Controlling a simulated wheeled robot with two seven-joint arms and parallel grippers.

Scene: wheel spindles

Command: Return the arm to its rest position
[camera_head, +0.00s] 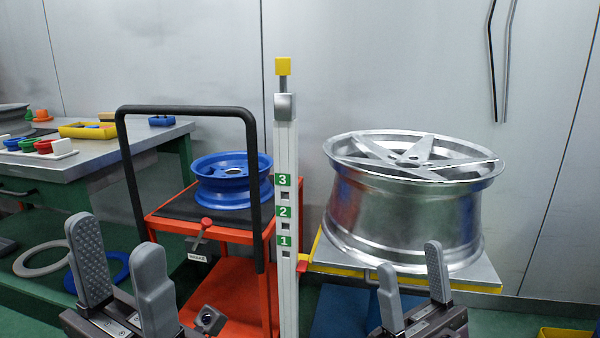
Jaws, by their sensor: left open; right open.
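My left gripper (122,276) is at the lower left, with its two grey padded fingers apart and nothing between them. My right gripper (413,287) is at the lower right, its fingers also apart and empty. Both grippers point up in front of the stands. A large silver wheel (405,215) lies flat on a grey platform with a yellow edge (490,277), behind my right gripper. A blue wheel (232,183) lies on the black top of an orange cart (225,233), behind and right of my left gripper. Neither gripper visibly touches a wheel.
A white post (286,200) numbered 1 to 3 stands between the wheels. The cart has a black handle (254,190). A green workbench (90,155) with a yellow tray (88,131) stands at the left. Grey and blue rings (42,262) lie low on the left.

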